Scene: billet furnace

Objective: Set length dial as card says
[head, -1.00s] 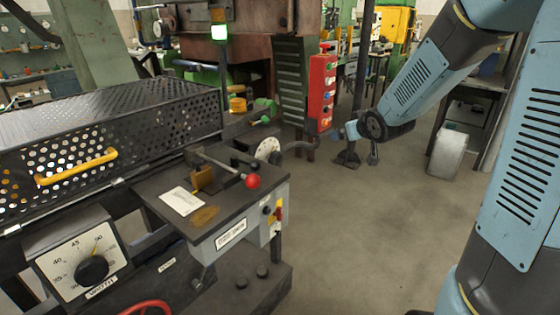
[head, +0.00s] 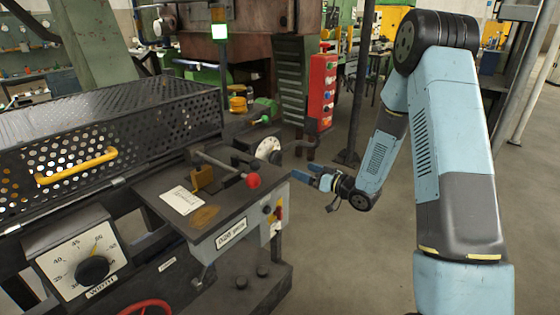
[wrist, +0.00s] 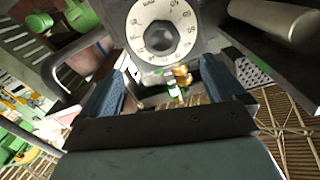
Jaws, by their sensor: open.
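A round white dial (head: 268,150) with a grey knob stands at the far right corner of the machine's dark table. The same dial (wrist: 162,32) shows large at the top of the wrist view, its scale marks too small to read surely. No length label is legible on it. The white card (head: 181,200) lies flat on the table; its writing is unreadable. My gripper (head: 304,173) is open and empty, to the right of the dial and apart from it. In the wrist view, my gripper's blue fingers (wrist: 164,82) are spread wide below the knob.
A second square dial (head: 82,262), labelled WIDTH, is at lower left. A red-balled lever (head: 253,180) lies across the table. A red button box (head: 321,92) stands behind. A perforated guard (head: 120,125) covers the left. The floor on the right is open.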

